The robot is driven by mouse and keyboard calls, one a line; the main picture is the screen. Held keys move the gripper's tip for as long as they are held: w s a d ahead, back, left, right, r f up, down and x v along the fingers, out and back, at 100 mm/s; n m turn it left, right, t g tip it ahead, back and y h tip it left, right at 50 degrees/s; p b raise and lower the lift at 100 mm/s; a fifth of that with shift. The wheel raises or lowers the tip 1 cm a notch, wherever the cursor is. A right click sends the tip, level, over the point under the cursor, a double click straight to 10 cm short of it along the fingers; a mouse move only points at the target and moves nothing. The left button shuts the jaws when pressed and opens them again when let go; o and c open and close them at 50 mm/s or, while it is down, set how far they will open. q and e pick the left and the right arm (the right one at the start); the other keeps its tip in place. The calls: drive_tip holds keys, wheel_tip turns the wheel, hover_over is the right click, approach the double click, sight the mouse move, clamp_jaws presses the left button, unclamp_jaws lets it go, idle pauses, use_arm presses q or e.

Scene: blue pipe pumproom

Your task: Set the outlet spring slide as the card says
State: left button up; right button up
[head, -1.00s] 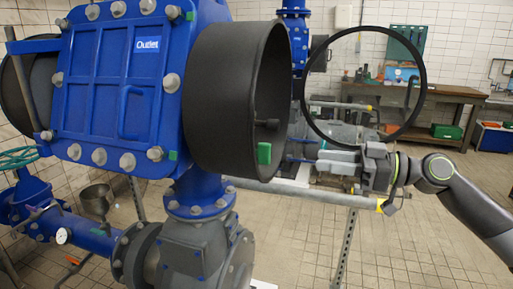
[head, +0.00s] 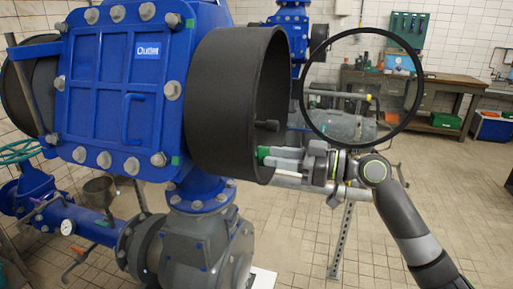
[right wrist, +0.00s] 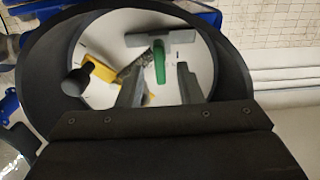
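The blue housing (head: 112,95) with the "Outlet" label (head: 147,50) stands at the left in the head view. A wide black tube mouth (head: 222,105) opens on its right. A green handle (head: 263,153) shows at the tube's lower rim; in the right wrist view the green handle (right wrist: 159,62) stands inside the ring under a grey bar (right wrist: 160,37). My right gripper (head: 275,160) is at the mouth beside the handle. Its fingers (right wrist: 162,76) are apart, with the handle between or just beyond the tips. Contact cannot be told. My left gripper is not in view.
A black knob (right wrist: 75,82) and a yellow part (right wrist: 103,68) sit inside the tube, left of the fingers. A large thin dark ring (head: 419,90) stands right of the mouth, above my right wrist. A workbench (head: 450,95) is behind. The tiled floor at right is open.

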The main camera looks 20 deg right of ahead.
sight(261, 165)
drive_tip(key=p+x, duration=0.1)
drive_tip(key=x, duration=0.3)
drive_tip(key=shift+a+r, duration=0.1)
drive_tip(key=shift+r, duration=0.05)
drive_tip(key=shift+w+a+p, duration=0.35)
drive_tip(key=shift+w+a, duration=0.05)
drive_tip(key=shift+a, duration=0.1)
clamp_jaws()
